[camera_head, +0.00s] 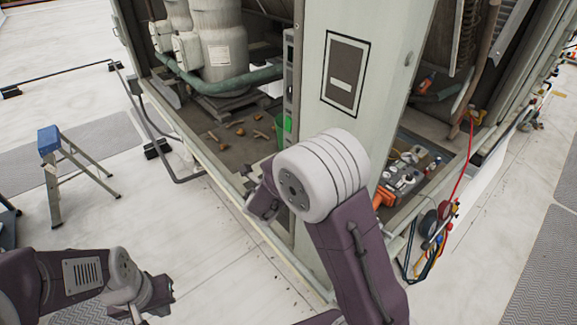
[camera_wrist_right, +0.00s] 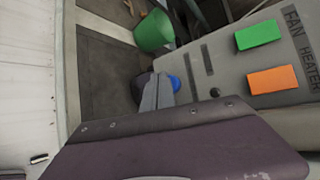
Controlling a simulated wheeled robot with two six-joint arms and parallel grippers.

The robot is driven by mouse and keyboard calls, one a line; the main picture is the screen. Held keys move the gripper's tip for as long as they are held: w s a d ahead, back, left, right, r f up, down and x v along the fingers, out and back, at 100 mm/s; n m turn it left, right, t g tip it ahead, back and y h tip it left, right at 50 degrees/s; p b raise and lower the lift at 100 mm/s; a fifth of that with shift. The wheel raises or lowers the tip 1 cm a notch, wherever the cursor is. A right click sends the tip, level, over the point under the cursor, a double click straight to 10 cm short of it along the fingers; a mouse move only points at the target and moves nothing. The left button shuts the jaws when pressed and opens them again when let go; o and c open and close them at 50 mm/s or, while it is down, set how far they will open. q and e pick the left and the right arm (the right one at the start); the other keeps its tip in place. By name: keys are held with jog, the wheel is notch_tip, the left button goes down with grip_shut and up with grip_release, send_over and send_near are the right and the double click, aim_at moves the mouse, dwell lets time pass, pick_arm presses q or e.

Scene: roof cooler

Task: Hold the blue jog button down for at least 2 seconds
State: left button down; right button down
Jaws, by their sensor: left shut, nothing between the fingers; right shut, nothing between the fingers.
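The blue jog button (camera_wrist_right: 176,83) shows in the right wrist view as a small blue piece at the left edge of a grey control panel (camera_wrist_right: 215,75). It is partly hidden by the fingers of my right gripper (camera_wrist_right: 158,80). The fingers are shut and empty, with their tips right beside the button; I cannot tell whether they touch or press it. In the head view the right gripper (camera_head: 262,195) is partly hidden by my right wrist, and I cannot make out the button there. My left gripper (camera_head: 152,300) is shut and empty at the lower left, far from the panel.
The panel bears a green plate (camera_wrist_right: 258,34) and an orange plate (camera_wrist_right: 273,79). A green bucket (camera_wrist_right: 153,32) stands beyond the fingers. A pale corner post (camera_head: 345,60) rises beside my right arm. A step stool (camera_head: 75,165) stands at the left on open roof.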

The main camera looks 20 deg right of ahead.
jog(key=shift+s+d+f, duration=0.1)
jog(key=shift+d+f, duration=0.05)
jog(key=shift+d, duration=0.1)
